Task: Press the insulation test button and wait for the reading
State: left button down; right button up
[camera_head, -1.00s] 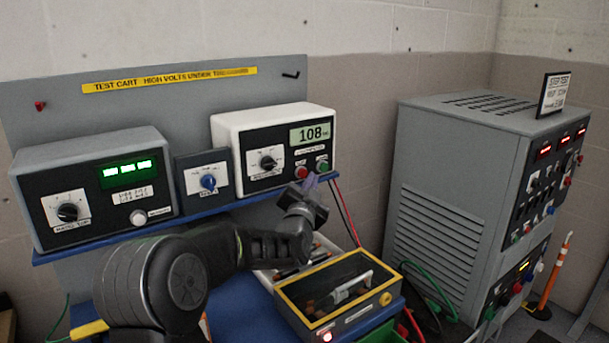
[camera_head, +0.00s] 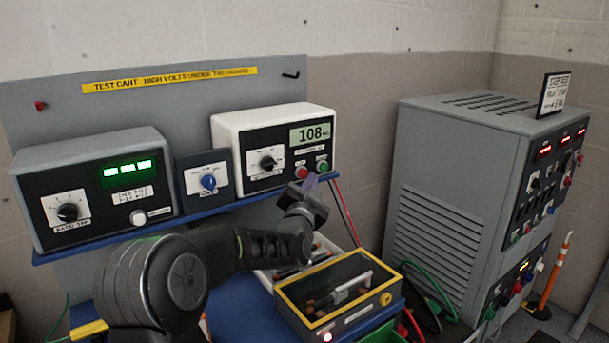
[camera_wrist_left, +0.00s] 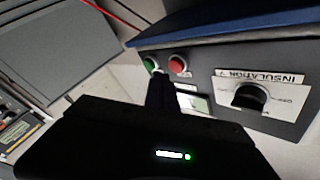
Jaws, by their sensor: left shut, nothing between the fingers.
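The insulation tester (camera_head: 272,147) is a white box with a black face on the cart's shelf. Its display (camera_head: 310,133) reads 108. Below the display are a red button (camera_head: 301,172) and a green button (camera_head: 322,166); a black knob (camera_head: 267,163) is at its left. My left gripper (camera_head: 308,184) is shut and empty, with its tips just below the two buttons. In the left wrist view, the upside-down tester shows the green button (camera_wrist_left: 150,64) beside the fingertips (camera_wrist_left: 160,82) and the red button (camera_wrist_left: 177,64) next to it. Contact cannot be told. My right gripper is not in view.
A ratio meter (camera_head: 95,190) with a green display and a blue-knob switch box (camera_head: 203,176) stand left of the tester. A yellow-rimmed box (camera_head: 300,307) sits below the gripper. Red and black leads (camera_head: 346,212) hang right of it. A grey cabinet (camera_head: 440,190) stands at right.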

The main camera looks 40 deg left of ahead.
pick_arm(q)
jog(key=shift+a, duration=0.1)
jog(key=shift+w+a+b, duration=0.15)
jog(key=shift+a+b, duration=0.2)
jog(key=shift+b, duration=0.05)
jog(key=shift+w+a+b, duration=0.1)
jog(key=shift+a+b, duration=0.2)
jog(key=shift+a, duration=0.1)
dwell(0.8)
jog(key=shift+d, duration=0.1)
jog(key=shift+s+d+b, duration=0.25)
jog(key=shift+d+b, duration=0.05)
jog(key=shift+d, duration=0.45)
jog(key=shift+d, duration=0.1)
